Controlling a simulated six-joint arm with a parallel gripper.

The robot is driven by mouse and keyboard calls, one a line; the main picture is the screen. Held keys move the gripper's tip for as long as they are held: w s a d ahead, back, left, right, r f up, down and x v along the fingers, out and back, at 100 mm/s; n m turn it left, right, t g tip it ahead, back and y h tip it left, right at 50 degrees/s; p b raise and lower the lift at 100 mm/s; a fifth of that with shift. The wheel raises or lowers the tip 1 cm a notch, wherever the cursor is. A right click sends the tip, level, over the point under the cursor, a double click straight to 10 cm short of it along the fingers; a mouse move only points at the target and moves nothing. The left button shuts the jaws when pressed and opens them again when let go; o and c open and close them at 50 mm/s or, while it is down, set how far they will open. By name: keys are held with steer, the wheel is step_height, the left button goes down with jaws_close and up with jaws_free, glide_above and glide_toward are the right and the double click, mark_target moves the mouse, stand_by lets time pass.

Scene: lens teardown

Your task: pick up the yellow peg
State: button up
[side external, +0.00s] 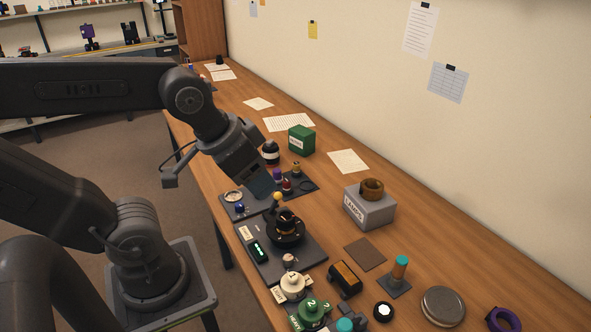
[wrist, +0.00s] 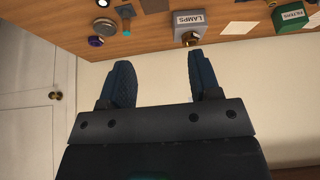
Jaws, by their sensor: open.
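In the side view, the yellow peg (side external: 277,196) shows as a small round yellow head beside the black round lens part (side external: 285,228) on the dark work plate. I cannot make out its lower part. My gripper (side external: 264,188) is tilted down over the bench, its tips close to the yellow head in the picture; I cannot tell whether they touch. In the wrist view, my gripper (wrist: 160,58) has its two dark fingers wide apart with nothing between them. I cannot make out the yellow peg in the wrist view.
A grey LAMPS box (side external: 369,207) with a brown ring on it and a green box (side external: 301,140) stand toward the wall. Numbered round pieces (side external: 292,284), a teal-topped post (side external: 400,268) and a round metal tin (side external: 443,305) crowd the near bench.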

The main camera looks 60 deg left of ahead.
steer(key=n+g+y, duration=0.3)
steer(key=n+g, duration=0.1)
steer(key=n, duration=0.7)
glide_above(296, 164)
steer(key=f, duration=2.1)
steer(key=shift+s+d+f, duration=0.3)
steer(key=shift+d+x, duration=0.15)
steer(key=shift+x, duration=1.4)
steer(key=shift+d+x, duration=0.2)
steer(key=shift+x, duration=1.3)
steer(key=shift+w+f, duration=0.1)
